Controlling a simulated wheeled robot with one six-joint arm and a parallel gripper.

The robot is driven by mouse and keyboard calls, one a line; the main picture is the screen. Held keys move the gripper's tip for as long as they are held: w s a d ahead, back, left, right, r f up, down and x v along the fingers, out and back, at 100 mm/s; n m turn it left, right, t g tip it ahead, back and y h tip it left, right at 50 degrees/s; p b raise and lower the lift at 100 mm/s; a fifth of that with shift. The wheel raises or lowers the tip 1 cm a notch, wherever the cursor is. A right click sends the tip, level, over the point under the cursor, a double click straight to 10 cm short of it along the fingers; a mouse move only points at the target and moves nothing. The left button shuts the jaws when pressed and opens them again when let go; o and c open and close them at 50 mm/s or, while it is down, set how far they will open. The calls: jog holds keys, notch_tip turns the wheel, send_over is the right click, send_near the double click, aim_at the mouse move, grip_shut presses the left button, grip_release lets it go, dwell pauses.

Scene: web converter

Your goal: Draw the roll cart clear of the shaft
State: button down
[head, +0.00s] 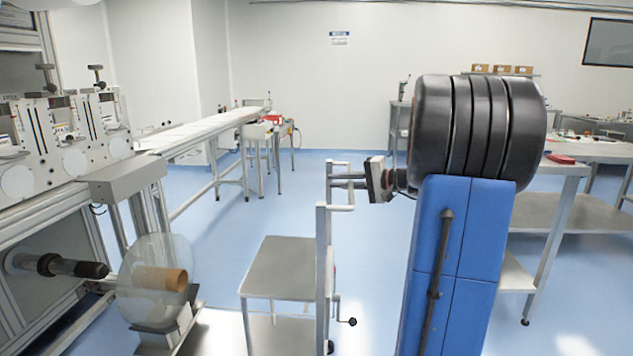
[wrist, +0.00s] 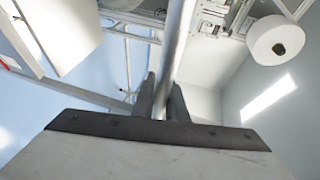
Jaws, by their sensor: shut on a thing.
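The roll cart (head: 280,268) is a grey steel cart with a flat shelf and an upright handle frame (head: 322,240) on its right side. My gripper (head: 340,181) is shut on the handle frame; the wrist view shows its two dark fingers (wrist: 162,100) on either side of a grey bar (wrist: 176,40). A clear film roll (head: 150,255) on a brown core (head: 160,279) sits upright in a cradle (head: 163,333) at the lower left. The dark shaft (head: 65,266) sticks out from the machine, its tip just left of the roll. No shaft shows inside the core.
The converter machine (head: 60,140) stands along the left, with a grey box (head: 120,180) above the roll. A long white conveyor table (head: 200,132) runs behind. A steel workbench (head: 575,175) stands at the right. Blue floor (head: 225,225) is open behind the cart.

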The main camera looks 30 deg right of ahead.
jog(key=shift+s+d, duration=0.7)
jog(key=shift+d, duration=0.15)
jog(key=shift+s+d, duration=0.65)
jog(key=shift+d, duration=0.2)
jog(key=c, duration=1.8)
grip_release()
jog(key=shift+o, duration=0.2)
jog(key=shift+d, duration=0.1)
jog(key=v, duration=1.7)
jog(key=shift+s, duration=0.15)
